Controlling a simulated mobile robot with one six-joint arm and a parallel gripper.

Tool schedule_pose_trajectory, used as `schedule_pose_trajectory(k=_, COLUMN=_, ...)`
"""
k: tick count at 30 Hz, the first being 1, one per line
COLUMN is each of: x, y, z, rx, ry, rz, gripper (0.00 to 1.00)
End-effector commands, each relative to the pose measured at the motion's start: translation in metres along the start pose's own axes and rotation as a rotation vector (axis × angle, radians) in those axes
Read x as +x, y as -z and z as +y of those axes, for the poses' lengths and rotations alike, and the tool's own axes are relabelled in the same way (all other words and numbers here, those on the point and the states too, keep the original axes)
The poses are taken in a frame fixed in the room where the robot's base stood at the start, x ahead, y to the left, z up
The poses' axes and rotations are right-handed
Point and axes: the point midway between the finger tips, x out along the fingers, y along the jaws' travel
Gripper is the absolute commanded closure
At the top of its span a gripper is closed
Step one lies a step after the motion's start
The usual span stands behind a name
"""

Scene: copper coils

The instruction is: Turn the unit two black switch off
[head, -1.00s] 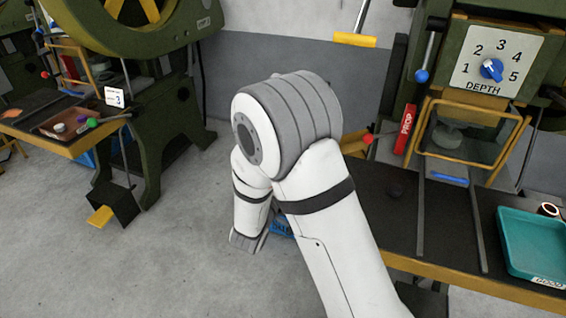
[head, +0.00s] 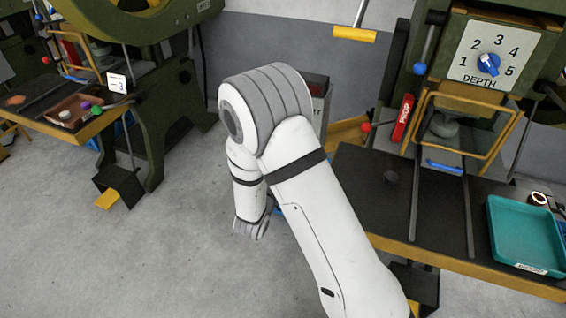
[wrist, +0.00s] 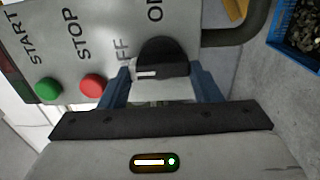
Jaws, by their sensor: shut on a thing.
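The black switch (wrist: 162,57) is a round knob with a short white mark, on a grey panel (wrist: 112,20) in the wrist view. My gripper (wrist: 160,82) has its blue fingers on both sides of the knob and is shut on it. The panel letters beside the knob are partly covered; "FF" shows to its left and an "O" above it. Which label the white mark points to is hard to tell. No unit number is readable there. In the head view my gripper and the switch are not visible.
A green START button (wrist: 48,88) and a red STOP button (wrist: 92,85) sit close left of the fingers. A blue crate (wrist: 295,45) stands at right. In the head view, a press with a depth dial (head: 488,65) and a teal tray (head: 525,235) are at right.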

Motion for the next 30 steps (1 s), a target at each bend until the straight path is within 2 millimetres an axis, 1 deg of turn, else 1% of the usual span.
schedule_pose_trajectory(k=7, x=0.0, y=0.001, z=0.0, rx=-0.002, ry=0.0, rz=0.002, gripper=0.66)
schedule_pose_trajectory(k=8, x=0.0, y=0.001, z=0.0, rx=-0.002, ry=0.0, rz=0.002, gripper=0.4)
schedule_pose_trajectory(k=15, x=0.0, y=0.0, z=0.0, rx=-0.001, ry=0.0, rz=0.001, gripper=0.21)
schedule_pose_trajectory(k=23, x=-0.002, y=0.0, z=0.0, rx=0.0, ry=0.0, rz=0.0, gripper=0.21)
schedule_pose_trajectory(k=26, x=-0.011, y=0.001, z=0.0, rx=0.0, ry=0.0, rz=0.003, gripper=0.21)
schedule_pose_trajectory(k=30, x=-0.035, y=0.002, z=0.0, rx=-0.002, ry=0.0, rz=0.005, gripper=0.21)
